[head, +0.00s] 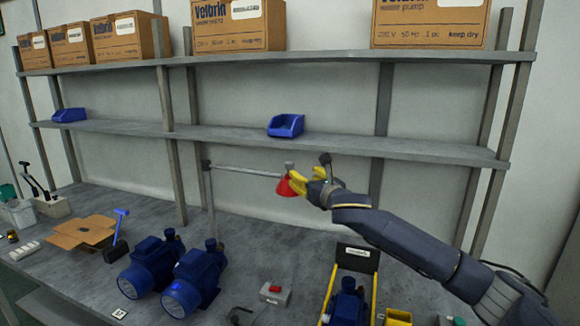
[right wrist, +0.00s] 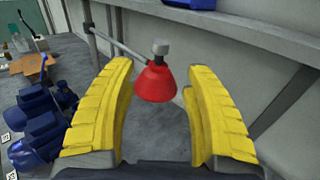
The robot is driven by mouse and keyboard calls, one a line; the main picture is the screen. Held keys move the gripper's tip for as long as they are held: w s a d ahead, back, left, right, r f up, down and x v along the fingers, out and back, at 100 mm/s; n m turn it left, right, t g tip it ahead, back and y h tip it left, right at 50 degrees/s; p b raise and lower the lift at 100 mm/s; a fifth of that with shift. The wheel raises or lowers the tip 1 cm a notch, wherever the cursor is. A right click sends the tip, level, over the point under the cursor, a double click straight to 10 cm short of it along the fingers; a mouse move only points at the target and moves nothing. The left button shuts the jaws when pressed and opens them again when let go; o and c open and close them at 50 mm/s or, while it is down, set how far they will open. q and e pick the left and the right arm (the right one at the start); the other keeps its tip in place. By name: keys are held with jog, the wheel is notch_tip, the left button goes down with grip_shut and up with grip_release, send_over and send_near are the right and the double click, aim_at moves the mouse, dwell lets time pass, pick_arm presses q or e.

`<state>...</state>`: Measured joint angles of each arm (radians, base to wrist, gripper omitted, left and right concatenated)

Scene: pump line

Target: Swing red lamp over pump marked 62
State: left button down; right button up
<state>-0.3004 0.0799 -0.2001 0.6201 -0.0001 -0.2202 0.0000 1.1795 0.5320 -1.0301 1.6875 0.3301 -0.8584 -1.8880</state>
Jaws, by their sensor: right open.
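The red lamp (head: 286,187) hangs from the end of a grey swing arm (head: 245,171) on a post above the bench. In the right wrist view the red lamp (right wrist: 156,82) is ahead of and between the yellow fingers of my right gripper (right wrist: 160,115), with a gap on both sides. My right gripper (head: 308,186) is open beside the lamp in the head view. Blue pumps stand on the bench: one (head: 150,266), another (head: 196,279) beside it, and one (head: 346,303) in a yellow-edged holder. The number 62 cannot be read on any of them. My left gripper is not in view.
A shelf (head: 240,138) with a blue bin (head: 286,126) runs behind the lamp. Cardboard boxes (head: 235,24) stand on the upper shelf. An open carton (head: 82,232), a blue-handled tool (head: 118,237) and a red-button box (head: 274,293) lie on the bench (head: 255,250).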

aim_at(292, 166)
jog(key=x, duration=1.1)
jog(key=shift+w+a, duration=0.1)
jog(key=shift+w, duration=0.3)
jog(key=shift+c, duration=0.2)
grip_shut()
